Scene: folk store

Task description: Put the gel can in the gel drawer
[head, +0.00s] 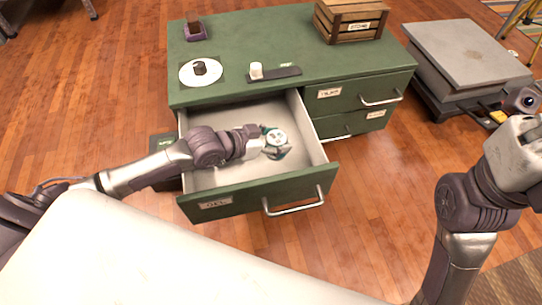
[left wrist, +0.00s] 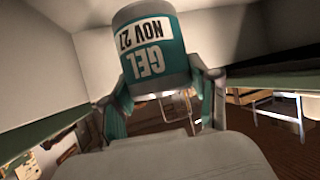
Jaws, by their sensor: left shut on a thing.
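The gel can (head: 276,137) is a teal and grey can with a pale lid. In the left wrist view the can (left wrist: 152,48) shows a label reading "GEL NOV 27", upside down. My left gripper (head: 273,144) is shut on the can and holds it inside the outline of the open drawer. Its fingers clasp the can from both sides in the left wrist view. The open drawer (head: 240,198) of the green cabinet is pulled well out and looks otherwise empty; its front label is too small to read. I cannot tell whether the can touches the drawer floor. My right gripper's fingertips are out of view.
On the green cabinet top (head: 255,38) stand a wooden crate (head: 350,20), a small purple box (head: 195,30), a white disc (head: 192,76) and a white cup on a dark strip (head: 284,73). Closed drawers (head: 345,95) lie to the right. A grey platform (head: 466,55) stands further right.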

